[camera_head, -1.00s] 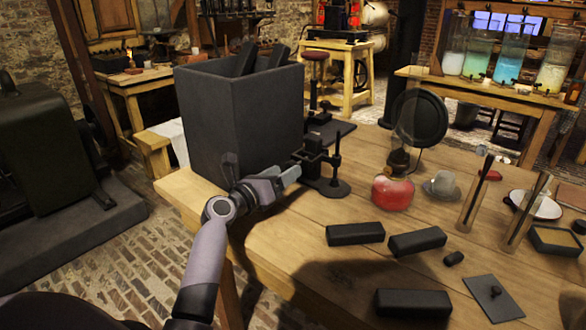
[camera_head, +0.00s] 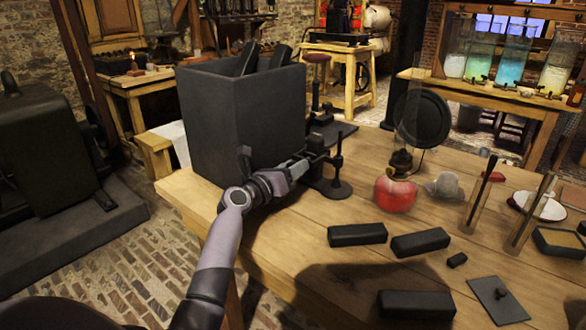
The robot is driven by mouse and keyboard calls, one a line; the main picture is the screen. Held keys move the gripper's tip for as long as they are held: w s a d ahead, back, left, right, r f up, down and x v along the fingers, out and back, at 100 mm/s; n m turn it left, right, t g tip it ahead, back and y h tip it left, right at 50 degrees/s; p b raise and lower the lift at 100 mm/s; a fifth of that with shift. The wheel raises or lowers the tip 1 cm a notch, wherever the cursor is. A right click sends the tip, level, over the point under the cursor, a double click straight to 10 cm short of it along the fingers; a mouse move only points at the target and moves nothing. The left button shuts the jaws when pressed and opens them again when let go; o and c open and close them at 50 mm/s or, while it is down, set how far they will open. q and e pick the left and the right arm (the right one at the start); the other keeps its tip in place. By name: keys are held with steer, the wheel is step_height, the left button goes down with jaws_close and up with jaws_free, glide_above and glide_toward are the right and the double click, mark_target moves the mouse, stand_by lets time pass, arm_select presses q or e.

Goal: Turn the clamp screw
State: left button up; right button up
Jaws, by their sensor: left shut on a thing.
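The dark clamp (camera_head: 337,165) stands upright on a round base at the back of the wooden table, just right of the big black box. My left gripper (camera_head: 303,165) reaches in from the left and is at the clamp's left side. It is shut on the clamp screw, which is mostly hidden by the fingers and too dark to make out clearly. My right gripper is not in view.
The big black box (camera_head: 240,125) stands close behind my left gripper. A lamp with a red base (camera_head: 395,195) is right of the clamp. Several black blocks (camera_head: 357,234) lie toward the front. The wooden table (camera_head: 265,235) is bare in front of the clamp.

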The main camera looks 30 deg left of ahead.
arm_select(q)
steer(key=shift+m, duration=0.3)
steer(key=shift+m+p, duration=0.35)
steer(key=shift+m, duration=0.65)
steer(key=m, duration=0.2)
steer(key=shift+m, duration=0.3)
steer(key=m, duration=0.4)
steer(key=shift+m, duration=0.3)
steer(key=m, duration=0.4)
steer(key=shift+f+m+b, duration=0.1)
steer(key=shift+m+b, duration=0.2)
steer(key=shift+b, duration=0.05)
steer(key=m+b, duration=0.1)
steer(key=m, duration=0.4)
steer(key=m+b, duration=0.1)
steer(key=m, duration=0.4)
